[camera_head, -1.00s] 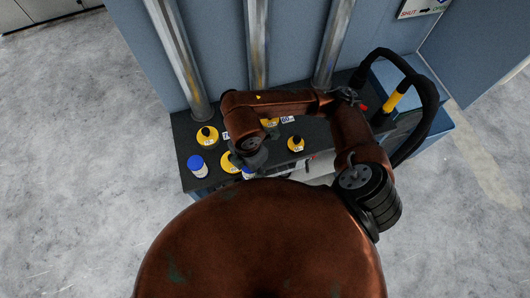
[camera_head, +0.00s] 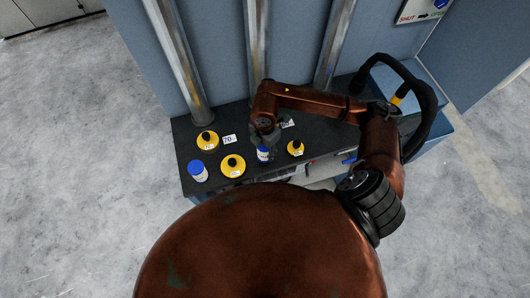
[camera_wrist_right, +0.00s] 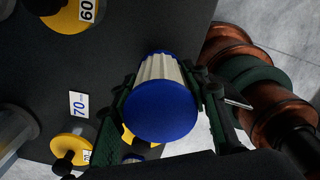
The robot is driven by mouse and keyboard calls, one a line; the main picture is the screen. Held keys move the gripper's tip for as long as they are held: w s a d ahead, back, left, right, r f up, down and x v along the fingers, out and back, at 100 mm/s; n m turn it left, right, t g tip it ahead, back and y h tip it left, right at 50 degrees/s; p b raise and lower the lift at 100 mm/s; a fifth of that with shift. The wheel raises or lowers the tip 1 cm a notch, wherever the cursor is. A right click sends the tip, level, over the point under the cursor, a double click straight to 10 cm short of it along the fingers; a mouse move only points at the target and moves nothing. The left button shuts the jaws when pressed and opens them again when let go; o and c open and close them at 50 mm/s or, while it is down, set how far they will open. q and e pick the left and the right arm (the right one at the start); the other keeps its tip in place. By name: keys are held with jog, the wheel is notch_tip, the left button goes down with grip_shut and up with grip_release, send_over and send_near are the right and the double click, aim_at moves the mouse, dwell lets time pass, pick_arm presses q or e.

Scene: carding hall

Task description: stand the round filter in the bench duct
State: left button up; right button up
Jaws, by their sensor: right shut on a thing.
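The round filter (camera_head: 263,156) is a white pleated cylinder with blue ends. My right gripper (camera_head: 265,136) is shut on it over the middle of the dark bench top (camera_head: 185,152). In the right wrist view, the fingers lie on both sides of the filter (camera_wrist_right: 163,108), with one blue end facing the camera. I cannot tell whether its lower end touches the bench. A similar blue-topped white cylinder (camera_head: 198,172) stands at the bench's left front. I cannot make out an open mouth of the bench duct. My left gripper is not in view.
Yellow discs with black knobs sit on the bench at the left (camera_head: 207,142), front (camera_head: 233,167) and right (camera_head: 296,149). Labels read 70 (camera_head: 229,139) and 60 (camera_wrist_right: 87,10). Metal pipes (camera_head: 181,60) rise behind. A black hose (camera_head: 427,112) loops at the right.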

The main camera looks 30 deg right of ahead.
notch_tip(320, 180, down, 3)
jog(key=shift+d+f+p, duration=0.1)
jog(key=shift+p, duration=0.2)
jog(key=shift+f, duration=0.2)
jog(key=o, duration=1.2)
jog(key=shift+w+r, duration=0.1)
jog(key=shift+r, duration=0.45)
notch_tip(320, 180, up, 11)
jog(key=shift+r+b, duration=0.15)
jog(key=shift+b, duration=0.35)
